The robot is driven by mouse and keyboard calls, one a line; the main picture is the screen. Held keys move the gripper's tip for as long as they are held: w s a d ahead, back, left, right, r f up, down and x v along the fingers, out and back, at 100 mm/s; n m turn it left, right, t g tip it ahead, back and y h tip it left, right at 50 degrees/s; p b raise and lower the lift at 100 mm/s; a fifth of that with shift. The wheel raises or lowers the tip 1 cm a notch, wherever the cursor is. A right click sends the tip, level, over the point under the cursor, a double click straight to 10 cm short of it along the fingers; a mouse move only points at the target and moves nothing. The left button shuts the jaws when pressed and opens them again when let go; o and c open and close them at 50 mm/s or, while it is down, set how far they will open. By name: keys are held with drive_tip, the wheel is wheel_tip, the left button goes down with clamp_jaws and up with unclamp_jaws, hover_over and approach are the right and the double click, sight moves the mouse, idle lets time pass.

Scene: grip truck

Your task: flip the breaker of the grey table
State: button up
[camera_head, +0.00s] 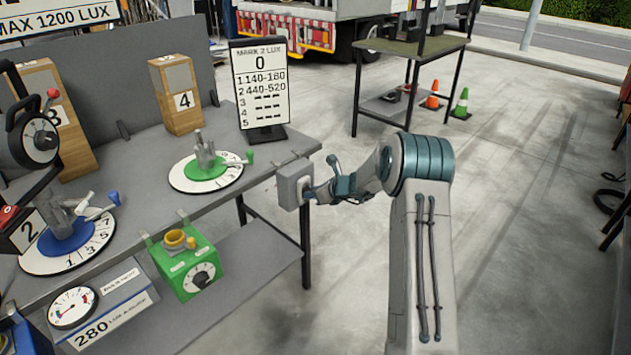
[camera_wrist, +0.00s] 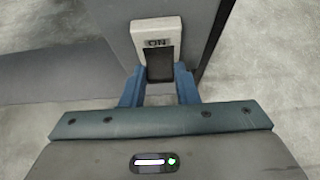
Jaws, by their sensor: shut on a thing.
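The grey table (camera_head: 255,184) stands at the left in the head view. The breaker (camera_head: 292,180) is a pale grey box on the table's right end. In the wrist view the breaker (camera_wrist: 155,30) shows an upside-down "ON" label, with a dark switch part (camera_wrist: 159,66) beside it. My gripper (camera_head: 309,192) reaches the breaker from the right. In the wrist view the blue fingers of my gripper (camera_wrist: 158,78) stand on both sides of the dark part, shut on it. The fingertips partly hide how they touch it.
The table carries dials (camera_head: 207,172), wooden blocks (camera_head: 180,100) and a lux sign (camera_head: 262,85). A green box (camera_head: 187,262) hangs at its front edge. A second table (camera_head: 420,47), cones (camera_head: 461,103) and a truck (camera_head: 290,25) stand behind.

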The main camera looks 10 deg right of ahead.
drive_tip(key=shift+w+a+r+g+h+p, duration=0.15)
drive_tip(key=shift+r+g+h+p, duration=0.4)
drive_tip(key=shift+p, duration=2.6)
drive_tip(key=shift+w+a+r+g+h+p, duration=0.15)
drive_tip(key=shift+r+g+h+p, duration=0.45)
drive_tip(key=shift+p, duration=2.55)
drive_tip(key=shift+w+p, duration=0.1)
drive_tip(key=shift+p, duration=0.5)
drive_tip(key=shift+w+f+g+h+p, duration=0.2)
drive_tip(key=shift+g+p, duration=0.45)
drive_tip(key=shift+p, duration=1.15)
drive_tip(key=o, duration=1)
drive_tip(key=shift+s, duration=0.1)
drive_tip(key=b+v, duration=0.2)
drive_tip(key=v, duration=1.1)
drive_tip(key=shift+s+r+b, duration=0.15)
drive_tip(key=shift+r+b, duration=0.15)
